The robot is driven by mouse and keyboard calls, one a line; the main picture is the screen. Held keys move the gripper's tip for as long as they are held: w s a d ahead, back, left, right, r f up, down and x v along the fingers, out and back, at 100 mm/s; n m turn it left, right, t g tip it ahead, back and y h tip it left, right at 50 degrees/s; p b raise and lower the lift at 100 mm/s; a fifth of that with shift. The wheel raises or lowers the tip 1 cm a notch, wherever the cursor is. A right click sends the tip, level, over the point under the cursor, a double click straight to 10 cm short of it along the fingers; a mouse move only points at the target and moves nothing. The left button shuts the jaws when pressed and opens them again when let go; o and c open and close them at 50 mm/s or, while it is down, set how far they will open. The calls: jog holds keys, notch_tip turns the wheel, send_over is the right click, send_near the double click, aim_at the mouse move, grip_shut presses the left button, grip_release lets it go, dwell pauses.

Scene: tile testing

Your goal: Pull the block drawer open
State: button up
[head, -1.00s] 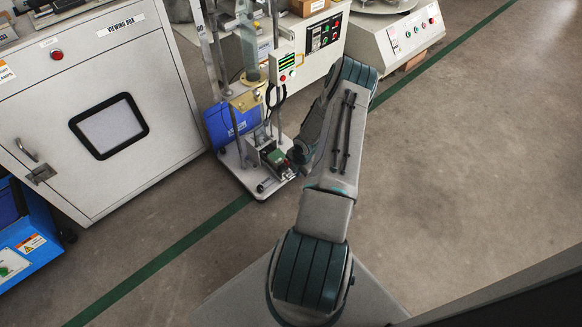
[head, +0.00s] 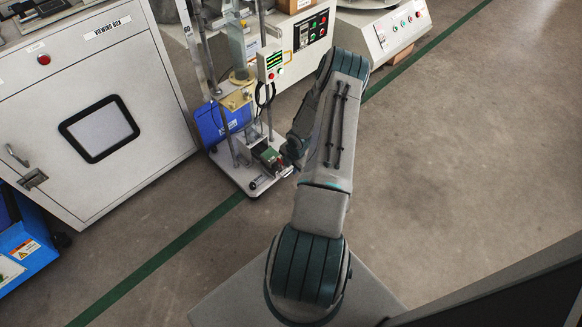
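I cannot pick out a block drawer in the head view. The white viewing box (head: 160,165) at the left has a front door with a dark-framed window and a metal handle; I see no drawer pulled out of it. My arm reaches up the middle of the head view and folds back at its elbow. Its dark far end, with my gripper (head: 290,150), lies beside the forearm, close in the picture to a small test stand. The fingers are too small and partly hidden, so I cannot tell whether they are open or touching anything.
The test stand's white base plate (head: 233,173) carries metal posts, a green motor (head: 268,155) and a blue case (head: 222,122). A white machine with knobs (head: 405,30) stands at the upper right. A blue cart (head: 25,250) is at the lower left. The floor at right is clear.

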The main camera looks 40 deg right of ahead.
notch_tip(320, 180, up, 11)
jog(key=s+p, duration=0.2)
jog(key=p, duration=0.2)
jog(key=shift+d+r, duration=0.15)
jog(key=shift+r, duration=0.05)
jog(key=a+r+m+h+p, duration=0.1)
jog(key=a+r+m+p, duration=0.3)
jog(key=r, duration=1.1)
jog(key=w+a+r+m+h+p, duration=0.15)
jog(key=a+r+p, duration=0.4)
jog(key=r, duration=0.85)
jog(key=s+a+r+m+h+p, duration=0.15)
jog(key=r+m+p, duration=0.35)
jog(key=r, duration=1)
jog(key=s+a+r+m+y+p, duration=0.1)
jog(key=s+a+r+m+p, duration=0.2)
jog(key=r, duration=0.6)
jog(key=s+a+r+m+y+p, duration=0.1)
jog(key=s+a+r+m+p, duration=0.2)
jog(key=s+a+r+p, duration=0.3)
jog(key=s+a+r+m+y+p, duration=0.1)
jog(key=s+a+r+m+p, duration=0.2)
jog(key=a+r, duration=0.8)
jog(key=s+r+p, duration=0.1)
jog(key=s+p, duration=0.1)
jog(key=p, duration=0.1)
jog(key=shift+s+r+t+y, duration=0.25)
jog(key=shift+r+t+y, duration=0.1)
jog(key=shift+t+y, duration=0.05)
